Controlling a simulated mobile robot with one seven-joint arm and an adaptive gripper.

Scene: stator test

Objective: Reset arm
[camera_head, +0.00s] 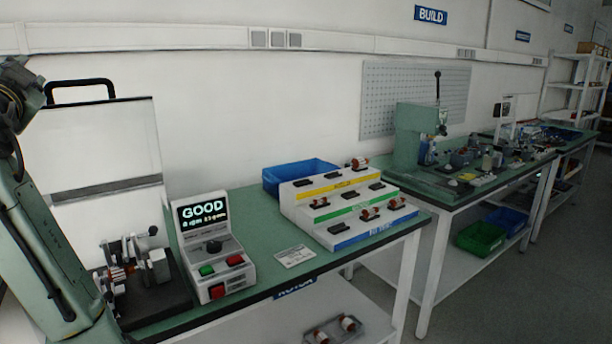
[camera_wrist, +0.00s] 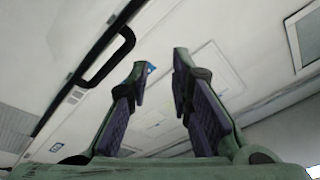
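My gripper (camera_wrist: 160,75) shows in the wrist view with its two green fingers and dark pads spread apart. Nothing is between the fingers, and behind them are the pale ceiling and wall. In the head view my green arm stands at the left edge. The gripper's fingertips cannot be made out there. A small fixture (camera_head: 140,262) on a dark base, holding a part with copper-red and white colours, is beside the arm at the lower left.
A tester box (camera_head: 212,250) reading GOOD stands on the green bench (camera_head: 262,222). To its right are a stepped rack (camera_head: 345,205) with several rotor-like parts and a blue bin (camera_head: 290,172). A white panel with a black handle (camera_head: 80,84) rises close to my arm.

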